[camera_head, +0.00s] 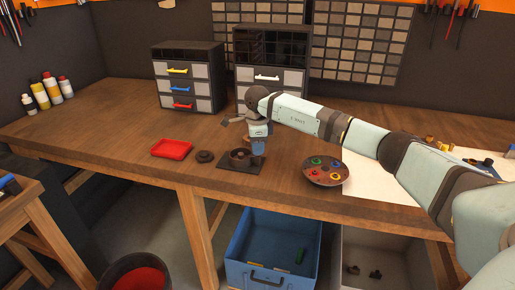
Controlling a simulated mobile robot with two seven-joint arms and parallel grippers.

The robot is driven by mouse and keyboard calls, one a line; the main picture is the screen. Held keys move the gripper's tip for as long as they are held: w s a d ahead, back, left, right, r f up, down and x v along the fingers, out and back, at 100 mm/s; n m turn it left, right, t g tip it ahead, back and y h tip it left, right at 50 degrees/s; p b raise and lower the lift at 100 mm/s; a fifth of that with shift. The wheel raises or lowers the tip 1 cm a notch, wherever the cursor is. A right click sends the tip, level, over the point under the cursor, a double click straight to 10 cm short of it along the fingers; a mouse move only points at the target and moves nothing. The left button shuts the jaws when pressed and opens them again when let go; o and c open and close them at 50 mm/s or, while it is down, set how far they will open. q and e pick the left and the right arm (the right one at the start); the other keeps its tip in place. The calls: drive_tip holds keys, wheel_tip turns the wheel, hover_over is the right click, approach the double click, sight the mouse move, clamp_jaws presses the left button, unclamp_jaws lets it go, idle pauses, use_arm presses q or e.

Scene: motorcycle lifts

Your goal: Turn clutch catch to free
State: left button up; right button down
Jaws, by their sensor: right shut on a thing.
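The dark clutch assembly (240,159), a round hub on a flat square plate, sits on the wooden bench near its front edge. My right gripper (258,150) points down at the right side of the hub, its fingers shut on a small part there. That part appears to be the clutch catch, but the fingers hide it, so I cannot tell which way it is turned. A small dark ring (205,156) lies on the bench just left of the plate. My left gripper is not in view.
A red tray (172,149) lies left of the clutch. A round tray with coloured rings (325,171) stands right of it, beside a white sheet (375,183). Drawer cabinets (188,78) stand behind. Below the bench are a blue bin (272,273) and a grey bin.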

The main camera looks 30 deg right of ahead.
drive_tip(key=n+b, duration=0.1)
drive_tip(key=n, duration=0.4)
drive_tip(key=shift+n, duration=0.3)
drive_tip(key=n, duration=0.5)
drive_tip(key=shift+b, duration=0.4)
drive_tip(key=c, duration=1)
unclamp_jaws()
wheel_tip(320, 180, up, 14)
drive_tip(key=shift+a+f+n, duration=0.1)
drive_tip(key=shift+n, duration=0.2)
